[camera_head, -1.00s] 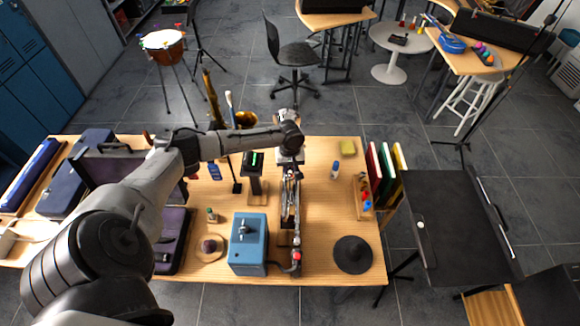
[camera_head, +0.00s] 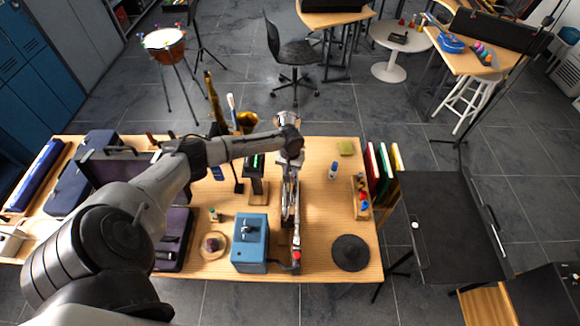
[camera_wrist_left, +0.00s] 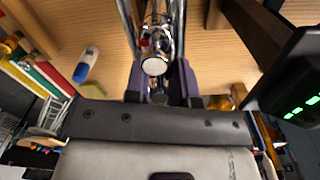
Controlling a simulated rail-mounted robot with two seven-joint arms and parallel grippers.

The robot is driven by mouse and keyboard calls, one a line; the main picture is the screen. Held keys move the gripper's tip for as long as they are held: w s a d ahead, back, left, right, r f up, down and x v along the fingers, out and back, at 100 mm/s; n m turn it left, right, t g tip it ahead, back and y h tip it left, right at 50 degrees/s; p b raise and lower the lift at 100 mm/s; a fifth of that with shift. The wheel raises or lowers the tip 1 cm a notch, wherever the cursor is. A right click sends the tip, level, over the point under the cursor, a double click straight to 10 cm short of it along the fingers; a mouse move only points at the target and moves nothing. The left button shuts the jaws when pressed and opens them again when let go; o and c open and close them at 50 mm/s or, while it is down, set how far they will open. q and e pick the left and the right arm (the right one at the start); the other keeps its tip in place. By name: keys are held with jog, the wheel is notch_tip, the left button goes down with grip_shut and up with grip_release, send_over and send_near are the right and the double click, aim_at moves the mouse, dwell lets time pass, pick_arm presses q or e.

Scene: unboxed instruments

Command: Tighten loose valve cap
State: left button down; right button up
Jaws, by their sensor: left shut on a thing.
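A silver brass instrument with valve tubing (camera_head: 290,205) is on the wooden table, right of the blue box in the head view. My left gripper (camera_head: 290,158) is over its far end, its fingers small and partly hidden there. In the left wrist view, the dark fingers of my left gripper (camera_wrist_left: 159,88) are closed in around a round, pale-faced valve cap (camera_wrist_left: 154,66) at the end of the silver tubing (camera_wrist_left: 158,30). The finger contact is partly hidden, and I cannot tell how far the cap is screwed in. My right gripper is not in view.
A blue box (camera_head: 249,240) stands left of the instrument, and a dark device with a green display (camera_head: 256,185) stands close to the left arm.

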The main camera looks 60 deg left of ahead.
pick_arm(q)
jog(key=c, duration=1)
grip_release()
jog(key=shift+o, duration=0.2)
jog(key=shift+r, duration=0.1)
notch_tip(320, 180, up, 14)
jog(key=shift+f, duration=0.2)
